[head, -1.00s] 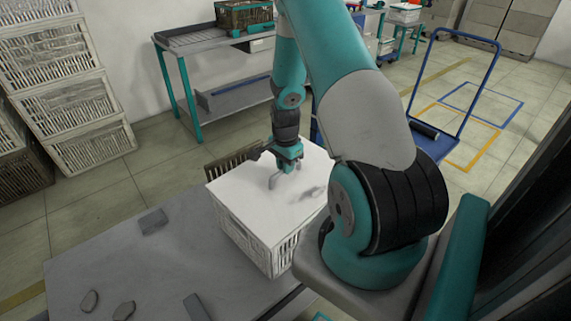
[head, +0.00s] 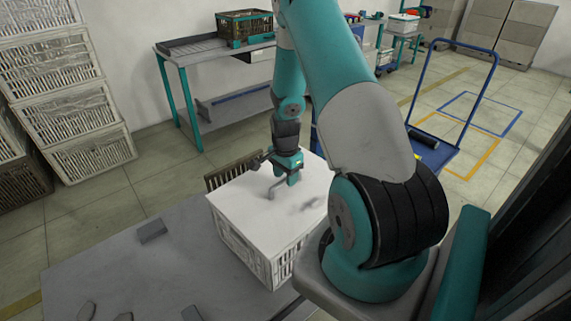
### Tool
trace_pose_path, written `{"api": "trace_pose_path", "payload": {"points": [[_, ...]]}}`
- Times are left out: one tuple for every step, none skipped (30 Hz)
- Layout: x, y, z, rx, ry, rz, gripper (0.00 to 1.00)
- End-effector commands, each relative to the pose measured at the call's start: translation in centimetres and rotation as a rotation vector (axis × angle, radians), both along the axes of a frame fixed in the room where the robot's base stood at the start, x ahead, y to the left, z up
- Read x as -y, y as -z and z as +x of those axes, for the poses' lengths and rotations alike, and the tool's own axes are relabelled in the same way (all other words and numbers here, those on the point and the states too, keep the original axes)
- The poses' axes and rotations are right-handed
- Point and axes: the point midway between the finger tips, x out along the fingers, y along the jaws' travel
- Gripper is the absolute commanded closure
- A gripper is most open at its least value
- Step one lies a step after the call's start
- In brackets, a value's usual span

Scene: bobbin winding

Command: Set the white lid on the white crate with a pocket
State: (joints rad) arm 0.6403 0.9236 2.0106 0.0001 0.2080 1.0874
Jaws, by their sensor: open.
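The white crate (head: 243,248) with slatted sides stands on the grey table near my arm's base. The white lid (head: 247,208) is a flat white sheet that covers the crate's top and looks level and lined up with its edges. My gripper (head: 283,186) points down over the middle of the lid, with its fingers apart and nothing seen between them. I cannot tell whether the fingertips touch the lid. A grey smudge on the lid to the right of the gripper looks like a shadow. The crate's pocket cannot be made out.
The grey table (head: 190,262) has bare room left of the crate. A small grey block (head: 152,231) and several dark flat pieces lie there. A brown slatted crate (head: 232,169) shows behind the white one. A blue trolley (head: 430,150) stands behind my arm.

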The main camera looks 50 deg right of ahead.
Motion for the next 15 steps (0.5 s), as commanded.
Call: {"api": "trace_pose_path", "payload": {"points": [[0.1, -0.4, 0.1, 0.003, 0.000, -0.001, 0.54], [0.1, -0.8, 0.1, 0.003, 0.000, -0.002, 0.54], [0.1, -1.4, 0.1, 0.004, 0.000, -0.003, 0.54], [0.1, -1.9, 0.1, 0.004, 0.000, -0.003, 0.54], [0.1, -2.5, 0.1, 0.004, 0.000, -0.004, 0.54], [0.1, -3.4, 0.1, 0.004, 0.000, -0.004, 0.54], [0.1, -4.1, 0.1, 0.006, 0.000, -0.005, 0.54], [0.1, -4.9, 0.2, 0.006, 0.000, -0.005, 0.54], [0.1, -6.0, 0.1, 0.007, 0.000, -0.005, 0.54], [0.1, -6.8, 0.1, 0.006, 0.000, -0.005, 0.54], [0.1, -7.5, 0.1, 0.006, 0.000, -0.004, 0.54], [0.1, -8.6, 0.1, 0.006, 0.000, -0.005, 0.54], [0.1, -9.4, 0.1, 0.007, 0.000, -0.005, 0.54], [0.1, -10.2, 0.1, 0.006, 0.000, -0.005, 0.54], [0.1, -11.1, 0.1, 0.006, 0.000, -0.005, 0.54]]}}
